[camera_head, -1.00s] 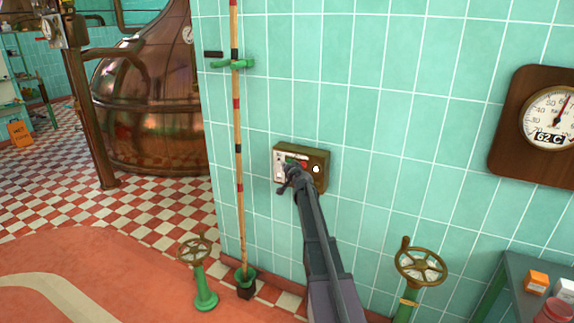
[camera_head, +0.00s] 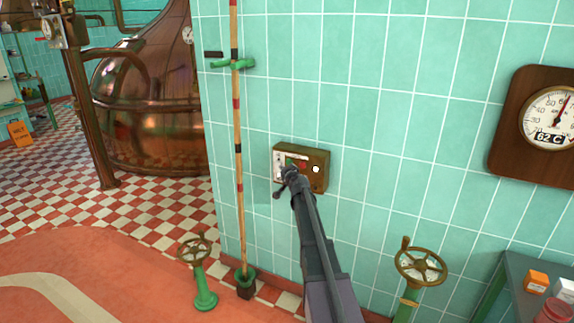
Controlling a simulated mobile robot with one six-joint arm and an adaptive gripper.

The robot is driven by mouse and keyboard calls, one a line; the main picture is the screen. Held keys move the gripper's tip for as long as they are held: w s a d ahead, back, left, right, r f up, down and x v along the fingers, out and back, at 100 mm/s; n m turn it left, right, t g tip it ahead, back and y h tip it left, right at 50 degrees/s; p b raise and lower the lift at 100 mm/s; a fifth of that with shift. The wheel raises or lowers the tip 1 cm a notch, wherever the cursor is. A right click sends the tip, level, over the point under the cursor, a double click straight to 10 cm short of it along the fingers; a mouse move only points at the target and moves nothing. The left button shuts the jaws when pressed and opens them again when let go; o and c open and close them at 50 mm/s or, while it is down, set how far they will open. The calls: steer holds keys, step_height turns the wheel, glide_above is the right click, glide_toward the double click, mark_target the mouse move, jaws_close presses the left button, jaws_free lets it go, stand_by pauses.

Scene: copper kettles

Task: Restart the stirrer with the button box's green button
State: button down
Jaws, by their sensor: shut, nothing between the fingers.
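The button box (camera_head: 322,158) is a brown-bronze case fixed to the tiled wall near the middle of the view. It has a pale plate at its left, a small green patch that looks like the green button (camera_head: 290,162), a red one (camera_head: 302,165) to its right, and a bright white round spot (camera_head: 316,169) further right. My gripper (camera_head: 279,190) is shut and empty, in front of the lower left of the box. It hides part of the box's lower face. I cannot tell whether it touches the box.
A striped pole (camera_head: 237,130) in green brackets stands left of the box. Green valve stands with handwheels (camera_head: 195,249) (camera_head: 420,266) rise below on either side. A dial gauge on a wooden board (camera_head: 508,125) hangs at right. A copper kettle (camera_head: 150,110) stands back left.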

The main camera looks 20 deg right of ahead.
steer(key=shift+s+a, duration=0.75)
steer(key=shift+a, duration=0.3)
